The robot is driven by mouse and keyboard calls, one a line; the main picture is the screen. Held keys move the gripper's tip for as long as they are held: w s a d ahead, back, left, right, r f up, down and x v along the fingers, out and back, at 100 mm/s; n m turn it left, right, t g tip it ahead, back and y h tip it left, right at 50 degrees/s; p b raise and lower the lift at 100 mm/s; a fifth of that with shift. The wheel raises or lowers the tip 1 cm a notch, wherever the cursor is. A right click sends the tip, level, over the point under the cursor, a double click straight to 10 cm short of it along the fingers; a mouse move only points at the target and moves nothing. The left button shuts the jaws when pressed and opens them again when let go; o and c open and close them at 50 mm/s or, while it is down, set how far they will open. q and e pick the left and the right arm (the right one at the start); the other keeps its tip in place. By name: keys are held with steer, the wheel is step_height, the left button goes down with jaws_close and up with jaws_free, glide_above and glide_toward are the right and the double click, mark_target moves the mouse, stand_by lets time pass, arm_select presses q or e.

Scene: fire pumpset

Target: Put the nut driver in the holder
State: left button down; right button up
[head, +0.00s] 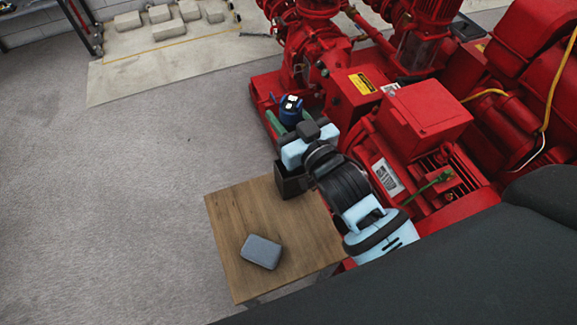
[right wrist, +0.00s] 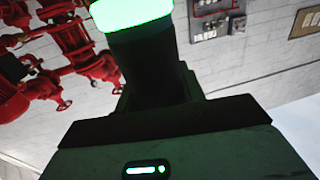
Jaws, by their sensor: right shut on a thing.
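My right gripper (head: 290,121) reaches out past the far edge of the small wooden table. It is shut on a blue and black thing with white marks on top, which I take for the nut driver (head: 291,106). Its lower part is hidden behind the gripper. A dark open box, seemingly the holder (head: 289,184), stands at the table's far edge, just below the gripper in the picture and partly covered by my arm. The right wrist view shows a dark body with a glowing green top, too dark to name surely. My left gripper is out of view.
A grey rounded case (head: 261,252) lies on the wooden table (head: 231,217). The red pumpset (head: 424,115) fills the area right of and behind the table, close to my right arm. Grey floor (head: 150,165) is free on the left. Pale blocks (head: 163,28) lie far back.

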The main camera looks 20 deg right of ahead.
step_height(320, 180, down, 4)
steer(key=shift+f+b, duration=0.15)
steer(key=shift+b, duration=0.4)
steer(key=shift+f, duration=0.45)
step_height(320, 180, down, 4)
steer(key=shift+r+b, duration=0.25)
steer(key=shift+b, duration=0.4)
steer(key=shift+r, duration=0.1)
steer(key=o, duration=1.1)
steer(key=shift+f, duration=0.25)
